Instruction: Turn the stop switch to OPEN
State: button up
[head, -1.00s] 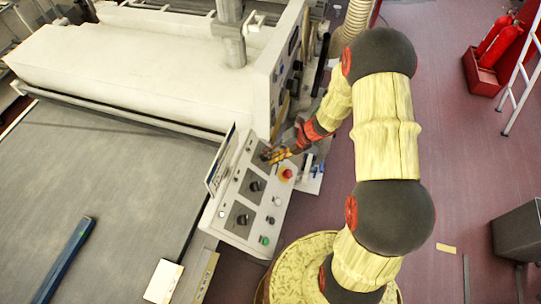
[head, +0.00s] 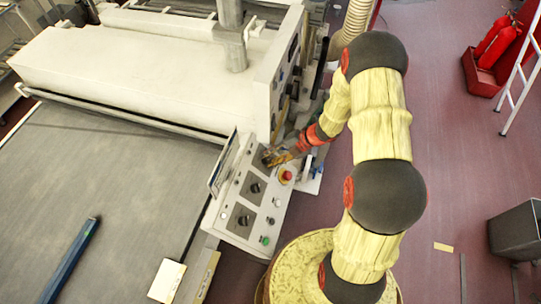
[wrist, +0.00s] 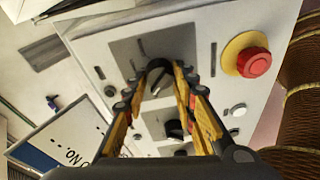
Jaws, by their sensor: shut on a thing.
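The control panel (head: 227,228) has several black rotary knobs on dark square plates. My gripper (head: 270,160) is at the knob farthest up the panel in the head view and mostly hides it. In the wrist view my gripper (wrist: 161,78) has its two yellow fingers shut on this black switch knob (wrist: 158,70), one fingertip on each side. A pale pointer line shows on the knob, tilted in the picture. No OPEN label can be read. A second black knob (wrist: 175,129) shows beyond, between the fingers.
A red mushroom button on a yellow ring (wrist: 254,63) stands close beside the held knob. A white sign (wrist: 72,142) stands at the panel's other edge. The white tunnel housing (head: 130,70) and grey conveyor belt (head: 110,170) lie to the left.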

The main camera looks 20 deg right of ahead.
jog(key=shift+m+t+y+p, duration=0.35)
jog(key=shift+m+p, duration=0.55)
jog(key=shift+m, duration=1.4)
jog(key=o, duration=1.1)
jog(key=shift+d, duration=0.15)
jog(key=v, duration=1.2)
jog(key=shift+f, duration=0.1)
